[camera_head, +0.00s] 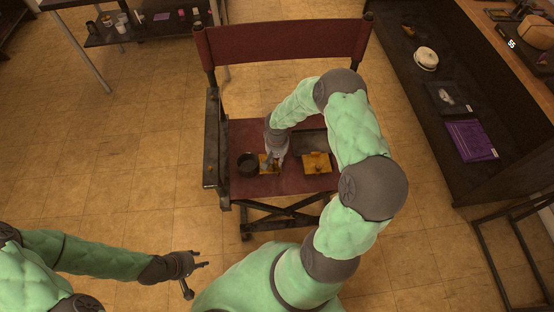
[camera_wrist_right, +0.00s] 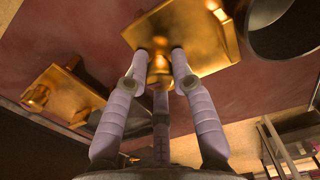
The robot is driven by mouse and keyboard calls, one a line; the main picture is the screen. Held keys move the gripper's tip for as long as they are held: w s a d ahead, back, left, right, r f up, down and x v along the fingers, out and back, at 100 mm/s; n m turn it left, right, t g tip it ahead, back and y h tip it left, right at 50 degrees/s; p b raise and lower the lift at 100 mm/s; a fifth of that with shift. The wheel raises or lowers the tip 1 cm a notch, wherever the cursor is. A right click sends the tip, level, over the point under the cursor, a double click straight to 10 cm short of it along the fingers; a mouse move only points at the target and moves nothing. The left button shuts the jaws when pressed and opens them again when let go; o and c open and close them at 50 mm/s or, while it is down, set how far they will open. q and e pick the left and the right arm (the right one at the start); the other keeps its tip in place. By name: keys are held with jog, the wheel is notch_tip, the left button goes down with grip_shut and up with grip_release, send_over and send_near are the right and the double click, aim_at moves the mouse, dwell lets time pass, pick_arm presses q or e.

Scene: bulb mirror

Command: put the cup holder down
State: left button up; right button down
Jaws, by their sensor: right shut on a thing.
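A gold piece with a square plate and a short stem, which I take to be the cup holder (camera_wrist_right: 185,30), is in my right gripper (camera_wrist_right: 161,52). The fingers are shut on its stem, with the plate beyond the fingertips. In the head view my right gripper (camera_head: 275,160) points down over the chair's red seat (camera_head: 285,185), partly covering the gold piece (camera_head: 264,168). I cannot tell whether the plate touches the seat. A second gold piece (camera_head: 316,162) sits on the seat to the right. My left gripper (camera_head: 205,259) is open and empty, away from the chair.
A dark round cup (camera_head: 248,164) stands on the seat just left of the held piece. A dark flat item (camera_head: 311,142) lies at the back right of the seat. Chair arms and a red backrest (camera_head: 285,43) frame the seat. A dark shelf (camera_head: 470,110) runs along the right.

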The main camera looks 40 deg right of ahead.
jog(key=shift+w+f, duration=0.1)
jog(key=c, duration=1)
grip_release()
jog(key=shift+c, duration=0.2)
jog(key=shift+r, duration=0.2)
notch_tip(320, 180, up, 12)
jog(key=p, duration=0.4)
jog(key=s+a+f+n+y, duration=0.15)
jog(key=a+f, duration=0.25)
jog(key=a, duration=0.4)
jog(key=s+a+f+n+y, duration=0.15)
jog(key=a+f, duration=0.25)
jog(key=a, duration=0.4)
jog(key=s+a+f+y, duration=0.1)
jog(key=s+a+f, duration=0.3)
jog(key=s+a, duration=0.5)
jog(key=shift+s+n, duration=0.4)
jog(key=shift+s, duration=0.5)
